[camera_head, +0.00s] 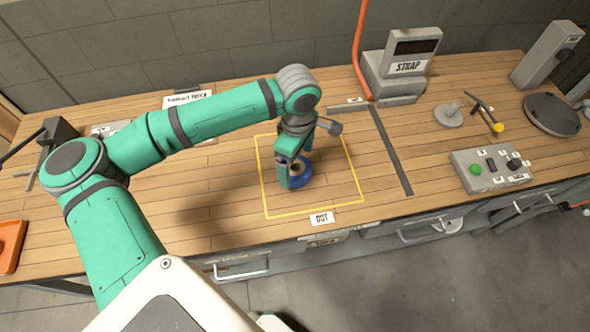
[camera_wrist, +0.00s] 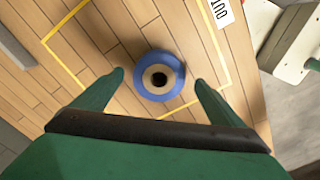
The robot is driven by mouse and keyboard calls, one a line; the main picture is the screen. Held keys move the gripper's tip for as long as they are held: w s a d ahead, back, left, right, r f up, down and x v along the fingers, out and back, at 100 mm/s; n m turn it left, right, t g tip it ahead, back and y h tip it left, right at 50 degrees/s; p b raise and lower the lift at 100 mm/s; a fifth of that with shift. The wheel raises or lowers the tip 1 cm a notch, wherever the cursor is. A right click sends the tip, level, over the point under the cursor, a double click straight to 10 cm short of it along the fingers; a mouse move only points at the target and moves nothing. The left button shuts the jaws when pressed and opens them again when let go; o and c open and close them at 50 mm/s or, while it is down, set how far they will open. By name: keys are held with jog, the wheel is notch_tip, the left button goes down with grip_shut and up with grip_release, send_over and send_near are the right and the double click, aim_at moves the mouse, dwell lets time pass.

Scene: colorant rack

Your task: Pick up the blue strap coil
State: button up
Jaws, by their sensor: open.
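The blue strap coil (camera_wrist: 159,62) is a blue ring with a tan core and a dark centre hole. It lies flat on the wooden bench inside a yellow outlined square. In the head view the coil (camera_head: 303,181) is partly hidden behind my gripper (camera_head: 291,181). In the wrist view my gripper (camera_wrist: 160,84) is open and empty. Its two green fingers stand to the left and right of the coil, with gaps on both sides. The coil appears slightly beyond the fingertips in that view. I cannot tell how high the fingertips are above the bench.
An "OUT" label (camera_head: 322,218) lies at the square's front edge. A dark strip (camera_head: 390,150) runs right of the square. A button box (camera_head: 490,166) and a "STRAP" machine (camera_head: 400,66) stand farther right. An orange tray (camera_head: 10,246) sits at the left. The bench around the coil is clear.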

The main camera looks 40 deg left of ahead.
aim_at(297, 168)
jog(key=shift+a+f, duration=0.1)
jog(key=shift+f, duration=1.85)
jog(key=shift+c, duration=0.7)
jog(key=shift+w, duration=0.1)
jog(key=c, duration=1.1)
jog(key=shift+r, duration=0.1)
